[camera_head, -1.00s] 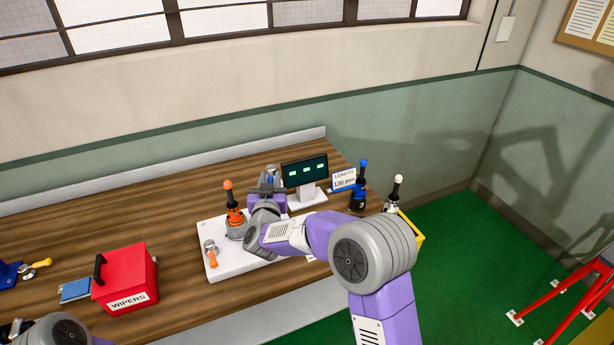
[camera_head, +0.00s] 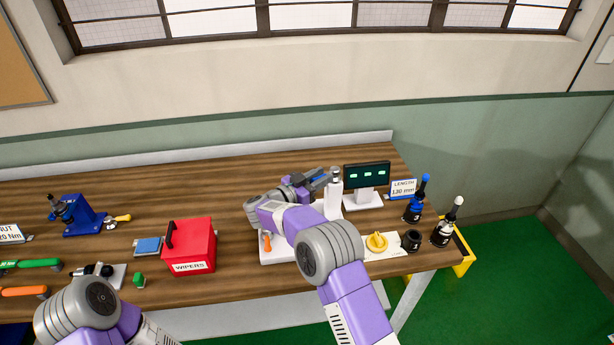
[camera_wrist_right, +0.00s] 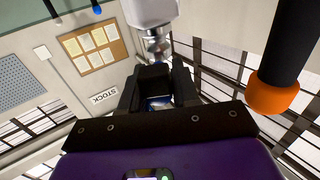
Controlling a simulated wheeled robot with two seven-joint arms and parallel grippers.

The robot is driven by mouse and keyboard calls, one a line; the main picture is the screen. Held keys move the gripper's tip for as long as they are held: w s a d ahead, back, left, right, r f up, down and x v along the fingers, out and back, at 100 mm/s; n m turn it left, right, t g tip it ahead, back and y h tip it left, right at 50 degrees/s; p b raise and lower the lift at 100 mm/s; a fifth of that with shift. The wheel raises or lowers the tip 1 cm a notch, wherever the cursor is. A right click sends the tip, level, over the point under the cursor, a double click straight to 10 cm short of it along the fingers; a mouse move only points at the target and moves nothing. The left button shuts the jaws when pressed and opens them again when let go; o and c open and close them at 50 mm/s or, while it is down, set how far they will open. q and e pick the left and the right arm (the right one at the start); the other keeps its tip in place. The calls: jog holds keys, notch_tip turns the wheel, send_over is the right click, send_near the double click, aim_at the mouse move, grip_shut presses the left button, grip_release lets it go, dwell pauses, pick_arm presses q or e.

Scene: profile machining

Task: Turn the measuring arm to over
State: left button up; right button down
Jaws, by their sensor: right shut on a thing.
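The measuring arm appears as a white upright body with a grey metal top (camera_head: 335,192), left of the small monitor. Its white block with a metal tip (camera_wrist_right: 148,14) also shows at the top of the right wrist view. My right gripper (camera_head: 322,180) is at the metal top, its fingers shut on the measuring arm; the fingers (camera_wrist_right: 156,78) partly hide the gripped part. The white base plate (camera_head: 275,256) is mostly hidden by my right arm. A black lever with an orange ball (camera_wrist_right: 274,97) is close beside the gripper. My left gripper is out of view; only its arm shows.
The monitor (camera_head: 367,176) and length sign (camera_head: 403,188) stand right of the gripper. Blue-topped (camera_head: 415,205) and white-topped (camera_head: 445,228) tools stand by the table's right edge. A yellow knob (camera_head: 377,241) and red wipers box (camera_head: 190,248) flank my arm.

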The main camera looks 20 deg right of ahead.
jog(key=shift+r, duration=0.1)
dwell(0.3)
jog(key=c, duration=1.1)
grip_release()
jog(key=shift+d, duration=0.1)
jog(key=v, duration=0.7)
jog(key=shift+a+b, duration=0.3)
